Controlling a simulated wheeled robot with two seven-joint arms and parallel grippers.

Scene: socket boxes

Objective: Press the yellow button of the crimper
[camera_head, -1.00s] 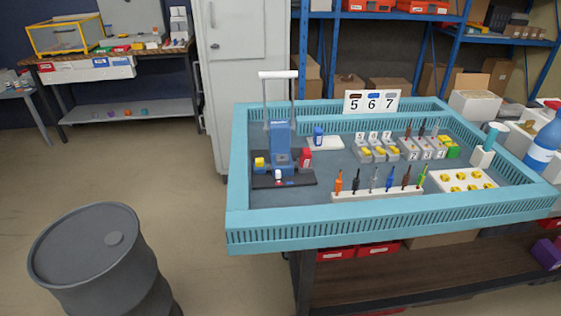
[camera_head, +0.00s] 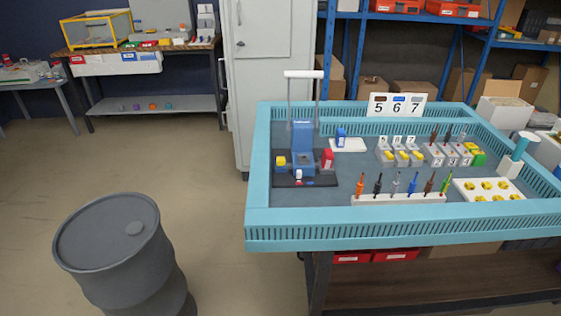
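The crimper (camera_head: 303,158) is a blue machine on a dark base with a tall white-topped handle (camera_head: 304,75). It stands at the left end of the teal-rimmed tray table (camera_head: 340,231). Its yellow button (camera_head: 281,161) is a small block on the left side of the crimper. A red block (camera_head: 327,158) sits on its right side, and a small white-and-red part (camera_head: 298,176) is at its front. Nothing covers the yellow button. Neither of my grippers shows in the head view.
A dark drum (camera_head: 110,225) stands on the floor at front left. Screwdrivers in a white rack (camera_head: 398,199), grey socket boxes (camera_head: 400,157) and a 5-6-7 sign (camera_head: 397,104) are right of the crimper. A grey cabinet (camera_head: 262,90) stands behind. Floor between drum and table is clear.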

